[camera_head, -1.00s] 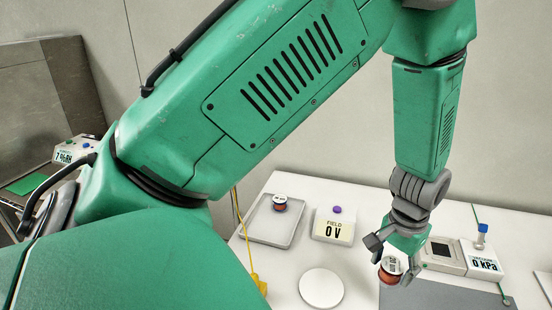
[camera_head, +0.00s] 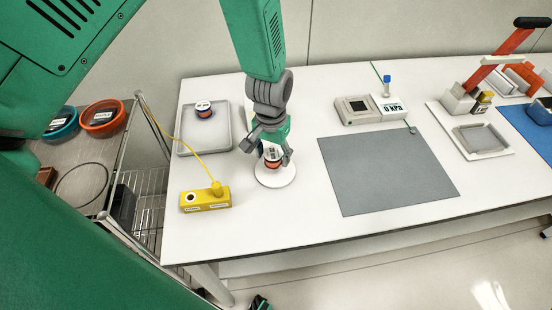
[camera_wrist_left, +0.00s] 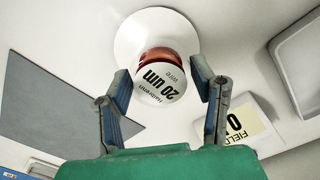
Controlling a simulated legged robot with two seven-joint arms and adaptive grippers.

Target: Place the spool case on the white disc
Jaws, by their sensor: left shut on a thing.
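The spool case (camera_head: 272,156), red-brown with a white top labelled "20 um wire", is held in my left gripper (camera_head: 270,151) over the white disc (camera_head: 279,181). In the left wrist view the spool case (camera_wrist_left: 160,84) sits between the two fingers (camera_wrist_left: 160,92), its label facing the camera. The white disc (camera_wrist_left: 133,38) shows behind it, with the spool case overlapping its lower right part. I cannot tell whether the case touches the disc. My right gripper is not in view.
A grey tray (camera_head: 187,142) with another spool (camera_head: 203,109) lies to the left. A yellow box (camera_head: 206,200) with a cable is at the front left. A grey mat (camera_head: 388,174) and a kPa gauge (camera_head: 393,109) are to the right. The table front is clear.

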